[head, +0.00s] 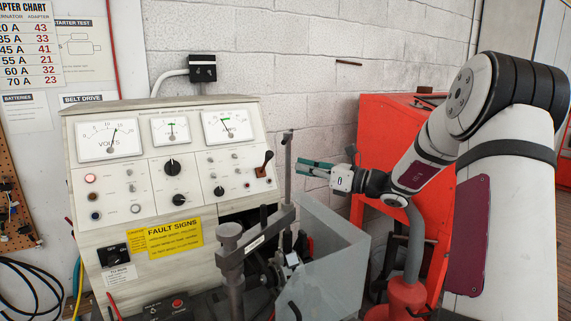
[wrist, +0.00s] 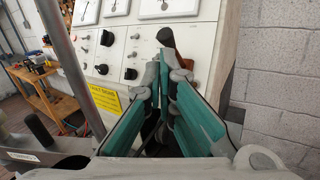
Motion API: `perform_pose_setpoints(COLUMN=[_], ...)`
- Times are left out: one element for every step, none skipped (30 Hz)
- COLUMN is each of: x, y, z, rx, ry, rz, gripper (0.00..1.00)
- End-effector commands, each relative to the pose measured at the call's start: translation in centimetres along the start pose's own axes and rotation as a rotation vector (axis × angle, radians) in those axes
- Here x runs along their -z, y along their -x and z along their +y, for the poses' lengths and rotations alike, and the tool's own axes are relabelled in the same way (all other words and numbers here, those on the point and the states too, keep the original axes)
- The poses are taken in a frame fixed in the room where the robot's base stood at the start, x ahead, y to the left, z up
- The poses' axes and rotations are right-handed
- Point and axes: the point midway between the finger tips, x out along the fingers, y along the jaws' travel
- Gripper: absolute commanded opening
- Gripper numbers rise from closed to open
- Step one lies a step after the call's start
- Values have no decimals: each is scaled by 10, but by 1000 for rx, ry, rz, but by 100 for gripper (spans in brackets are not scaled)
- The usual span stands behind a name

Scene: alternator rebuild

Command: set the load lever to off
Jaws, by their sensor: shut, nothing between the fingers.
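A lever with a brown handle (head: 265,163), which looks like the load lever, is on the right side of the pale test bench panel (head: 150,220). Its handle points up, leaning slightly right. Its marks are too small to read. In the wrist view the brown handle (wrist: 166,38) shows just beyond the fingertips, partly hidden by them. My gripper (head: 301,163) has teal fingers and is shut and empty, to the right of the lever and apart from it in the head view. In the wrist view my gripper (wrist: 160,66) points toward the panel; I cannot tell the exact gap.
An upright metal post (head: 288,160) stands between my gripper and the lever in the head view. A clear guard (head: 335,255) and a clamp arm (head: 262,232) are below. A red cabinet (head: 385,130) stands behind my arm.

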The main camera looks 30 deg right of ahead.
Motion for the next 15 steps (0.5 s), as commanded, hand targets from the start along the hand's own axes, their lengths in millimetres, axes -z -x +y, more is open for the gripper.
perform_pose_setpoints(x=[5, 7, 11, 12, 14, 17, 19, 21, 22, 24, 24, 26, 27, 28, 28], y=[3, 3, 4, 5, 6, 7, 8, 8, 10, 11, 12, 13, 14, 14, 15], z=[0, 0, 0, 1, 1, 1, 2, 2, 2, 3, 3, 3, 3, 3, 4], rx=[-19, -32, -50, -65, -80, -101, -118, -134, -154, -170, -184, -201, -213, -224, -237], ry=[-132, -215, -323, -403, -484, -590, -667, -741, -833, -897, -956, -1027, -1072, -1113, -1158], rz=[-18, -28, -41, -51, -59, -68, -75, -80, -87, -92, -95, -98, -100, -101, -102], gripper=[0, 0, 0, 0, 0, 0, 0, 0, 0, 0, 0, 0, 0, 0, 0])
